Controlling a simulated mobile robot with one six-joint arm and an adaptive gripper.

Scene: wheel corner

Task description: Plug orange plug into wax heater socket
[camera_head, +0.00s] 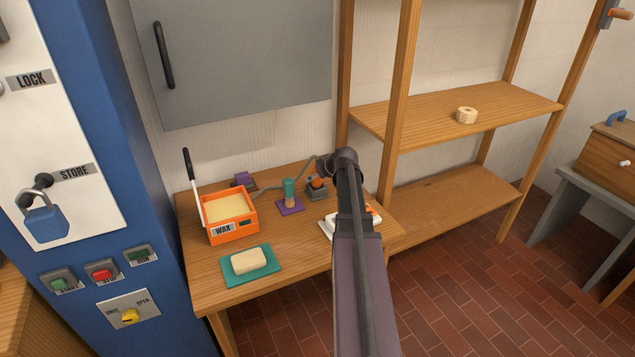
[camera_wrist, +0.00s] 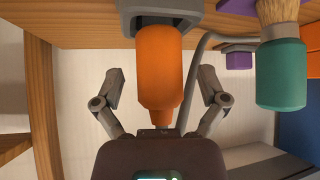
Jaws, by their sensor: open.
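The orange plug (camera_wrist: 160,65) stands between the two spread fingers of my gripper (camera_wrist: 163,77), with a gap on each side. The far end of the plug meets a dark opening in a grey socket block (camera_wrist: 184,6); I cannot tell how deep it sits. In the head view the plug (camera_head: 317,183) shows on the grey block (camera_head: 316,195), just below my gripper (camera_head: 325,168), whose fingers are partly hidden there. The wax heater (camera_head: 232,226) is an orange box labelled WAX, holding pale wax, to the left on the table.
A grey cable (camera_wrist: 195,75) curves beside the plug. A pale block (camera_head: 248,260) lies on a green mat at the table front. A white item is partly hidden behind my arm.

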